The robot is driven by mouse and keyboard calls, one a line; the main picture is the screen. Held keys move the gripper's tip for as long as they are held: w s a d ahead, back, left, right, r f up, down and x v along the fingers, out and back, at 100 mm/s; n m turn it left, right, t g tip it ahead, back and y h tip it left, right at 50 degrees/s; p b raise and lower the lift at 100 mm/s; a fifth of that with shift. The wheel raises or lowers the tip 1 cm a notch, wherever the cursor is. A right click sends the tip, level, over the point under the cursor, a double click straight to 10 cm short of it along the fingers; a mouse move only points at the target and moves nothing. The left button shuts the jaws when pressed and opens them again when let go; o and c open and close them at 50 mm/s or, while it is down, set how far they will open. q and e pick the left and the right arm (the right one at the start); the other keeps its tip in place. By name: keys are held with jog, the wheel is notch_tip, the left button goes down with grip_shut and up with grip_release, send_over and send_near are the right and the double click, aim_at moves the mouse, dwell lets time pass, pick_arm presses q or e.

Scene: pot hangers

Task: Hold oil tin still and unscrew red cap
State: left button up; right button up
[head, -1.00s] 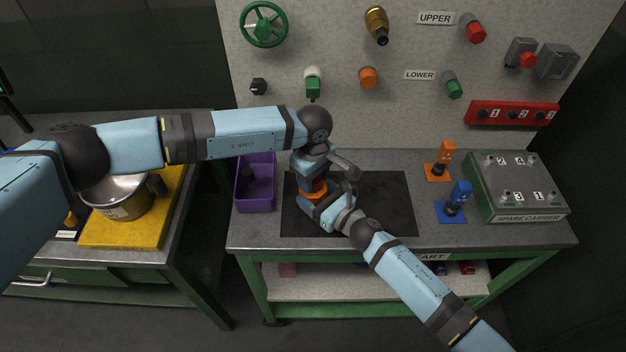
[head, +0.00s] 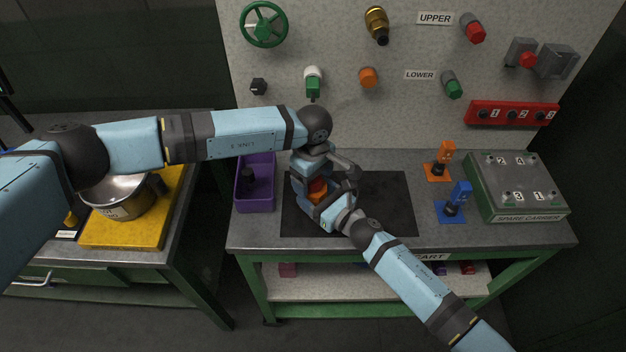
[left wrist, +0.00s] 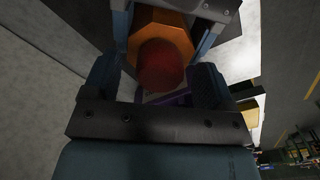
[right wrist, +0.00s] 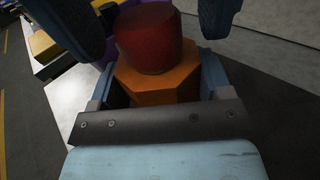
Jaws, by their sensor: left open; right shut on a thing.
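The orange, many-sided oil tin (head: 315,197) stands over the dark mat, with its round red cap (head: 318,184) on top. My right gripper (head: 322,207) is shut on the tin; in the right wrist view its fingers sit on both sides of the orange body (right wrist: 160,86). My left gripper (left wrist: 155,72) is open above the tin. Its two fingers stand apart on either side of the red cap (left wrist: 162,68), with visible gaps. The cap (right wrist: 150,40) also shows in the right wrist view, upright on the tin. The tin's base is hidden by my right gripper.
The dark mat (head: 385,205) is bare on its right. A purple bin (head: 254,198) stands left of it. Orange (head: 440,165) and blue (head: 455,200) stands and a spare carrier (head: 515,187) are at the right. A panel with knobs and valves rises behind.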

pick_arm(q)
jog(key=m, duration=1.1)
jog(key=shift+m, duration=0.3)
jog(key=c, duration=1.1)
jog(key=n, duration=0.5)
jog(key=shift+c, duration=0.2)
jog(key=n, duration=0.6)
jog(key=shift+n, duration=0.3)
jog(key=n, duration=1)
jog(key=shift+r, duration=0.1)
